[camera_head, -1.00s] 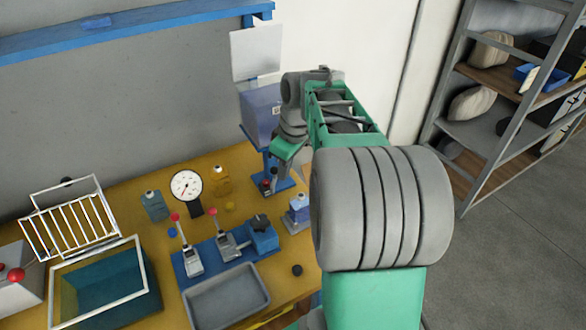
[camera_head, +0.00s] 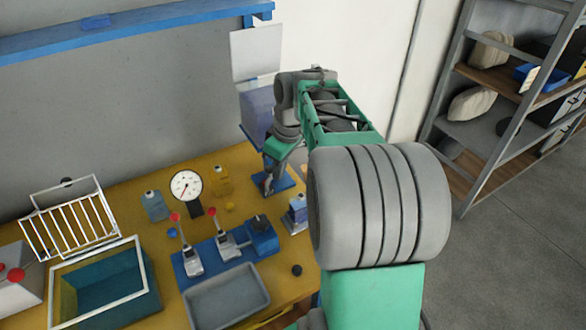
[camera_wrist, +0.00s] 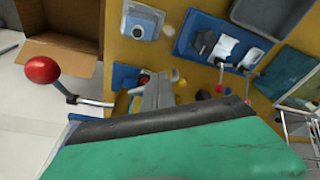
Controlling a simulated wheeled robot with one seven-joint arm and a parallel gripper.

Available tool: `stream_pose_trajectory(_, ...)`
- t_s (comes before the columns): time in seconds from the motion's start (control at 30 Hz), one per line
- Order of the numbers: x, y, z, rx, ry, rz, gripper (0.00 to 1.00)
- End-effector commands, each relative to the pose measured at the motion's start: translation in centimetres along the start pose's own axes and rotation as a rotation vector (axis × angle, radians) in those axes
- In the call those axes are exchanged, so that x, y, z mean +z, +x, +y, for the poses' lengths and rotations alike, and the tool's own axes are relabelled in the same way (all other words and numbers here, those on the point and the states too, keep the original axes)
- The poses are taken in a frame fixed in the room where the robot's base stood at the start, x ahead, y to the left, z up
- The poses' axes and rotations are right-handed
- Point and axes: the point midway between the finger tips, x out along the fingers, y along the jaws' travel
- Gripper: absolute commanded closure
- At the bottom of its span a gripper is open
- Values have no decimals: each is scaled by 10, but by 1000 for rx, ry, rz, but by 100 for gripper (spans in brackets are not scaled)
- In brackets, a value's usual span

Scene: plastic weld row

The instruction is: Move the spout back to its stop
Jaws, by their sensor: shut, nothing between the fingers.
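The blue stand with the translucent blue-violet box (camera_head: 257,112) is at the back right of the yellow table in the head view. Its blue base (camera_head: 287,181) shows behind my gripper, and again in the wrist view (camera_wrist: 124,76). My gripper (camera_head: 268,190) is shut and empty, pointing down in front of the stand. In the wrist view its grey fingers (camera_wrist: 157,92) are together, over the table beside the blue base. A red ball on a metal rod (camera_wrist: 42,70) is at the left of the wrist view. I cannot pick out the spout clearly; my gripper and arm cover that area.
A blue plate (camera_head: 185,270) bears two red-knobbed levers left of my gripper. A small blue-and-white device (camera_head: 297,212) stands close on the right. A dial gauge (camera_head: 187,186), bottles and a grey tray (camera_head: 228,296) are also on the table.

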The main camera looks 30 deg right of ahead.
Motion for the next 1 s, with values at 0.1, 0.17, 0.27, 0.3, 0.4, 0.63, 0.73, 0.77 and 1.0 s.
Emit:
stream_pose_trajectory(0.1,0,0,0,0,0,0,100)
stream_pose_trajectory(0.17,-2,0,-1,0,-1,0,100)
stream_pose_trajectory(0.27,-6,1,-2,0,-2,0,100)
stream_pose_trajectory(0.3,-6,1,-3,0,-2,0,100)
stream_pose_trajectory(0.4,-6,1,-2,0,-1,0,100)
stream_pose_trajectory(0.63,-9,2,-3,0,-2,0,100)
stream_pose_trajectory(0.73,-12,2,-4,1,-1,0,100)
stream_pose_trajectory(0.77,-12,2,-4,1,0,0,100)
stream_pose_trajectory(1.0,-13,2,-4,0,0,0,100)
